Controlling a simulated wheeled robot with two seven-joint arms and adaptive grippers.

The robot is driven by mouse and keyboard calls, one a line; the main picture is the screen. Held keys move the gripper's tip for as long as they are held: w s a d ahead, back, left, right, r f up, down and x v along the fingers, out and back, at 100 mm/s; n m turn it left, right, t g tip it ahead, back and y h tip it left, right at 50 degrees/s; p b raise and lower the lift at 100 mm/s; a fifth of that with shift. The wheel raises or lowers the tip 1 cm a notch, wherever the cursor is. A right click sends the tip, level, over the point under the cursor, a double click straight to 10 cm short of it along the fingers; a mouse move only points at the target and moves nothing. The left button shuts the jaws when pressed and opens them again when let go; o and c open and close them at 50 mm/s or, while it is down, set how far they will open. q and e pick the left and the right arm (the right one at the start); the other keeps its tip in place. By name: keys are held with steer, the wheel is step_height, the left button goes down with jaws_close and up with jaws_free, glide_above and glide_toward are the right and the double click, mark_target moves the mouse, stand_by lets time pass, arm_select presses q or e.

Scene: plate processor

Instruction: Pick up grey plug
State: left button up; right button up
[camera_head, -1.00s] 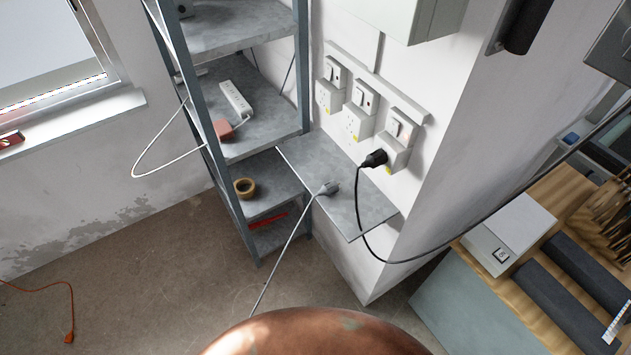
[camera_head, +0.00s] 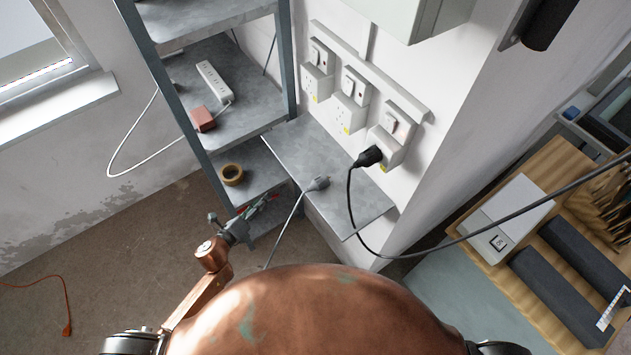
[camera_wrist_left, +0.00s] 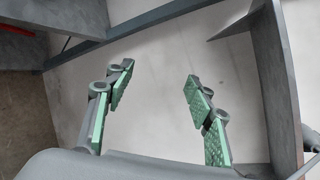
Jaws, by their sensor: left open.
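The grey plug (camera_head: 318,184) lies on the small grey wall shelf (camera_head: 345,205), near its left front edge in the head view. Its grey cable hangs down over that edge toward the floor. My left gripper (camera_head: 262,208) is left of the plug and apart from it, beside the lower part of the shelving rack. In the left wrist view its two green-padded fingers (camera_wrist_left: 158,92) are spread wide with nothing between them. The plug cannot be made out in the left wrist view. My right gripper does not show.
A black plug (camera_head: 369,157) sits in the rightmost wall socket, its cable looping past the shelf's right side. The metal rack (camera_head: 190,110) stands at left with a white power strip (camera_head: 214,82) and a tape roll (camera_head: 231,174). A bench (camera_head: 560,165) is at right.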

arm_select(q)
steer(key=s+d+r+m+h, duration=0.35)
steer(key=d+r+m, duration=0.55)
steer(key=r, duration=0.5)
steer(key=m+g+h, duration=0.3)
steer(key=m+h, duration=0.1)
steer(key=m, duration=0.3)
glide_toward(314, 184)
steer(key=d, duration=0.1)
steer(key=w+d+f, duration=0.1)
steer(key=w+d, duration=0.1)
steer(key=shift+f, duration=0.25)
steer(key=p+x, duration=0.1)
steer(key=x, duration=0.2)
steer(key=r+p+x, duration=0.1)
steer(key=x, duration=0.2)
steer(key=shift+w+d+r+p, duration=0.2)
steer(key=shift+d+p, duration=0.1)
steer(key=shift+d, duration=0.05)
steer(key=shift+w+d+f, duration=0.15)
steer(key=shift+w+d, duration=0.15)
steer(key=shift+d, duration=0.15)
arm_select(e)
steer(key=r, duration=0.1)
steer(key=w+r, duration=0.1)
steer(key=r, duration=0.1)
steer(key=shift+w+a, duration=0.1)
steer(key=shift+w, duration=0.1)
arm_select(q)
steer(key=shift+c, duration=0.5)
